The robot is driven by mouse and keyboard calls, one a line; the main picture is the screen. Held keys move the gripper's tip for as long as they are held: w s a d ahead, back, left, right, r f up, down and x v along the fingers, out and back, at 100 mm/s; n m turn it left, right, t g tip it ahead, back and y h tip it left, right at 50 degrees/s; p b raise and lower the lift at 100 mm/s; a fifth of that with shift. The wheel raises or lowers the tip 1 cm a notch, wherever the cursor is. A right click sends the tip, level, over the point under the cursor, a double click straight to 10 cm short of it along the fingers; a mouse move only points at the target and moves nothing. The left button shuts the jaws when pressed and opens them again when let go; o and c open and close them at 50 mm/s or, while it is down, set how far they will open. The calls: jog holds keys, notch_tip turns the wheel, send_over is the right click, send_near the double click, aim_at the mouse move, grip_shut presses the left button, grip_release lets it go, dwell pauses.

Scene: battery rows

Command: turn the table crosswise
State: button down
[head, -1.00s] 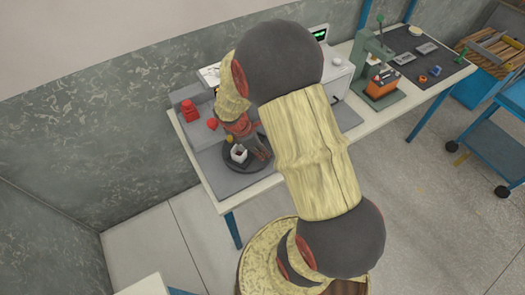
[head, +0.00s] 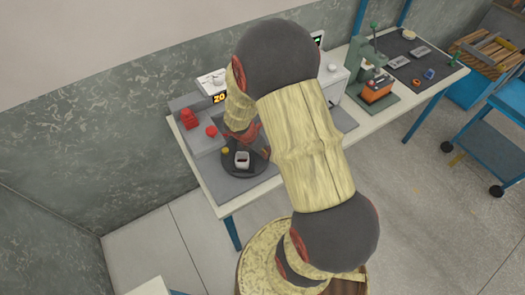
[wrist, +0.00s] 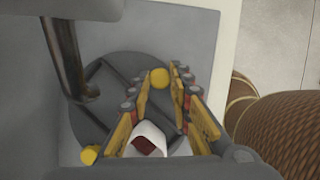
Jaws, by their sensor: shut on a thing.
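The round dark turntable (head: 232,168) lies on a grey mat on the bench; the wrist view shows its dark disc (wrist: 95,70) with darker bars across it. A white cup (head: 242,160) with dark red inside stands on it, also in the wrist view (wrist: 148,139), partly hidden by my gripper. One yellow knob (wrist: 89,155) is at the disc's lower left edge, also in the head view (head: 225,150). My gripper (wrist: 162,80) is shut on another yellow knob (wrist: 159,78) at the far side of the disc. My arm hides this grip in the head view.
A dark post (wrist: 68,50) rises beside the disc in the wrist view. Red items (head: 189,118) and a lit display (head: 219,97) are behind it. A green press (head: 372,75) with an orange block stands farther right. A blue cart (head: 495,140) is on the floor.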

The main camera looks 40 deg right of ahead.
jog(key=shift+w+d+n+t+p, duration=0.3)
jog(key=shift+w+d+n+t, duration=0.15)
jog(key=shift+n, duration=0.55)
jog(key=shift+w+d, duration=0.1)
jog(key=c, duration=1.6)
grip_release()
jog(key=shift+c, duration=0.2)
jog(key=v, duration=1.2)
jog(key=shift+c, duration=0.2)
